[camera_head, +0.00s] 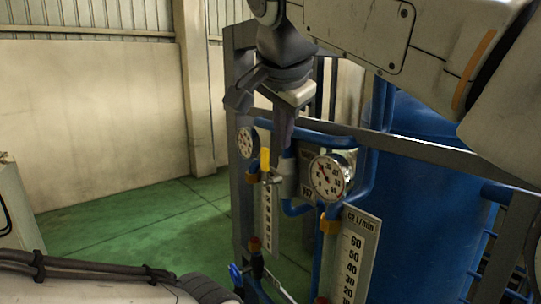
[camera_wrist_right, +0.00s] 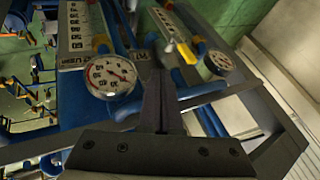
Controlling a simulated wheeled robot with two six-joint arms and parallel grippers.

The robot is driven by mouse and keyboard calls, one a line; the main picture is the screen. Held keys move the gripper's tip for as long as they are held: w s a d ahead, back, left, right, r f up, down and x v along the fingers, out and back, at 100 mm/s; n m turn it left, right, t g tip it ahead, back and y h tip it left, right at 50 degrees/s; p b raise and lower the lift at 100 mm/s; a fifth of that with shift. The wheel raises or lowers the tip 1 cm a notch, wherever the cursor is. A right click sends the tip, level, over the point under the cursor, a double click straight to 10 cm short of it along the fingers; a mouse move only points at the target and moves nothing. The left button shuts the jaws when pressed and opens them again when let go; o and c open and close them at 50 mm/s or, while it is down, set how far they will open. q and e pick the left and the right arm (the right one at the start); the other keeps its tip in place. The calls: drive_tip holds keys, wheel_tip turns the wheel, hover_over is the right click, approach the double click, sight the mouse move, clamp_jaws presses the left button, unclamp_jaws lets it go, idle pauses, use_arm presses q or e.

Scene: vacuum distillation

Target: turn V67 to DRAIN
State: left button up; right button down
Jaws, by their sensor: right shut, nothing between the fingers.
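A valve with a yellow handle (camera_head: 265,160) sits on the blue pipe rig between two round gauges. The handle stands roughly upright in the head view and also shows in the wrist view (camera_wrist_right: 187,53). A small tag (camera_head: 307,193) to its right seems to read V67, but it is too small to be sure. My right gripper (camera_head: 282,138) is shut and empty, pointing down just above and right of the handle, with no clear contact. Its closed fingers also show in the right wrist view (camera_wrist_right: 160,90). Any DRAIN marking cannot be read. My left gripper is out of view.
A large gauge (camera_head: 327,177) and a scaled flowmeter plate (camera_head: 357,255) stand right of the valve. A smaller gauge (camera_head: 247,142) is on the left. Grey frame bars (camera_head: 440,155) and a blue tank (camera_head: 425,230) lie close by. Green floor (camera_head: 130,235) is open at left.

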sight(265, 167)
drive_tip(key=w+a+f+p, duration=0.2)
drive_tip(key=w+f+p, duration=0.1)
drive_tip(key=w+f, duration=0.3)
drive_tip(key=shift+w+f, duration=0.25)
drive_tip(key=shift+w, duration=0.8)
drive_tip(key=shift+a, duration=0.1)
